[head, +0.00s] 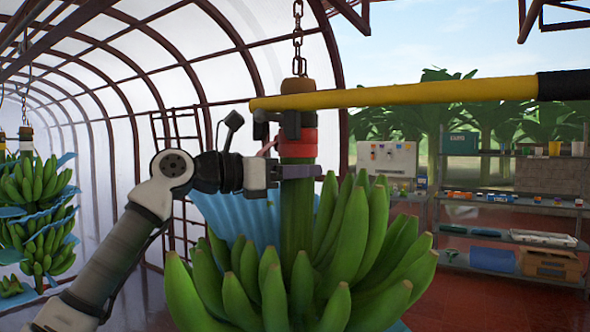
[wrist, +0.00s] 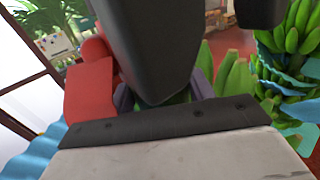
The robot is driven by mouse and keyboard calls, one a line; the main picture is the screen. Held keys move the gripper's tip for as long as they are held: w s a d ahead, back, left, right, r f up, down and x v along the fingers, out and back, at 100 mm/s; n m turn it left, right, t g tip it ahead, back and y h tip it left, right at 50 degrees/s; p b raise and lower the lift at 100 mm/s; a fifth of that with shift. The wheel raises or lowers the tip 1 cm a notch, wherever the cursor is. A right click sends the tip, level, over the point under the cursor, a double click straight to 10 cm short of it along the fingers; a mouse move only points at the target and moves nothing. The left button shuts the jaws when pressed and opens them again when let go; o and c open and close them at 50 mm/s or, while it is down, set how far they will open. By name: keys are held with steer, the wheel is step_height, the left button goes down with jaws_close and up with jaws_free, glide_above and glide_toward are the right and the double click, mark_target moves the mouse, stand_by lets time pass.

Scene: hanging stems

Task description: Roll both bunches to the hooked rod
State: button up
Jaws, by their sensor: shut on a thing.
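The near green banana bunch (head: 340,265) hangs upright by its thick stem (head: 297,215) from a chain. My gripper (head: 298,172) is shut on this stem, just below a red collar (head: 304,145); its far finger is mostly hidden. The yellow rod (head: 400,95), with a black right end, crosses in front of the hanger at the stem's top. A dark hook-like part (head: 261,127) shows by its left end; I cannot tell if it belongs to the rod. Another hanging bunch (head: 38,180), with blue sheets, is at the far left.
A blue sheet (head: 240,222) hangs behind the near bunch. Shelves (head: 510,200) with boxes and trays stand at the right, over a red floor. A dark ladder-like frame (head: 175,130) stands behind my arm. The wrist view shows a bunch with blue sheets (wrist: 290,95) at right.

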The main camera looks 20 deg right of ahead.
steer(key=shift+s+d, duration=0.1)
steer(key=shift+d, duration=0.05)
steer(key=o, duration=1.3)
steer(key=shift+o, duration=0.2)
steer(key=b, duration=0.3)
glide_above(220, 217)
steer(key=shift+s, duration=0.15)
